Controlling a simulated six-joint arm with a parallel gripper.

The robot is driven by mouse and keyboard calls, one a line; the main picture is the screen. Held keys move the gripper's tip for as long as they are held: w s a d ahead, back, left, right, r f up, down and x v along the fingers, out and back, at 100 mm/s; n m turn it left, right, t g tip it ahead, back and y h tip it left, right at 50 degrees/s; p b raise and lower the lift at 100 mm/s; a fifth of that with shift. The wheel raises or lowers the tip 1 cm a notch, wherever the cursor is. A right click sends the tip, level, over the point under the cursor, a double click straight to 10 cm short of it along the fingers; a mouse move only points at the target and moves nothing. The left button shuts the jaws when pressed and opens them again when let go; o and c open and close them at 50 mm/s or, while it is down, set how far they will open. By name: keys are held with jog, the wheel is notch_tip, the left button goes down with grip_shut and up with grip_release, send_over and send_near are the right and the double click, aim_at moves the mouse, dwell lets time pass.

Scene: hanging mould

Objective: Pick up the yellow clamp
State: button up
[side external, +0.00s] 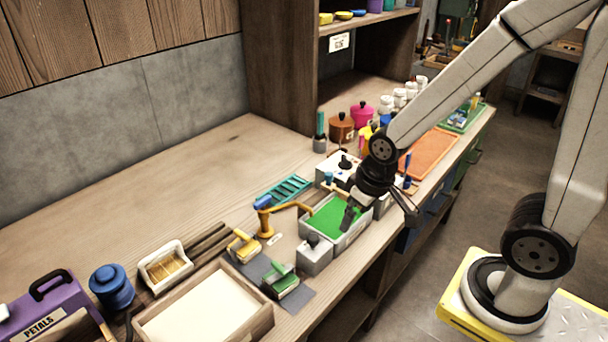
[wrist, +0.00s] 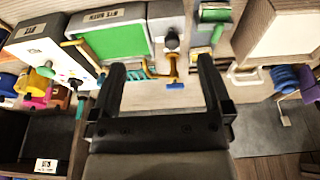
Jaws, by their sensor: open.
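My gripper (side external: 380,213) is open and empty, above and beside the vat, right of the yellow piece. In the wrist view its fingers (wrist: 161,66) are spread apart.
A mustard-yellow stand with a side arm (side external: 265,226) rises between the yellow piece and the green vat (side external: 333,222). A grey block with a dark knob (side external: 315,257) is near the front edge. A wooden frame (side external: 256,322) lies left. The back left bench is clear.

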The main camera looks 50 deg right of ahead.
jog(key=m+t+y, duration=0.6)
jog(key=m+y, duration=0.4)
jog(key=m, duration=1.6)
send_near(242, 239)
jog(key=shift+w+a+f, duration=0.6)
jog(key=shift+w+f, duration=0.05)
jog(key=shift+f, duration=0.25)
jog(key=shift+w+d+f, duration=0.1)
jog(key=shift+w+f, duration=0.15)
jog(key=shift+x, duration=3.85)
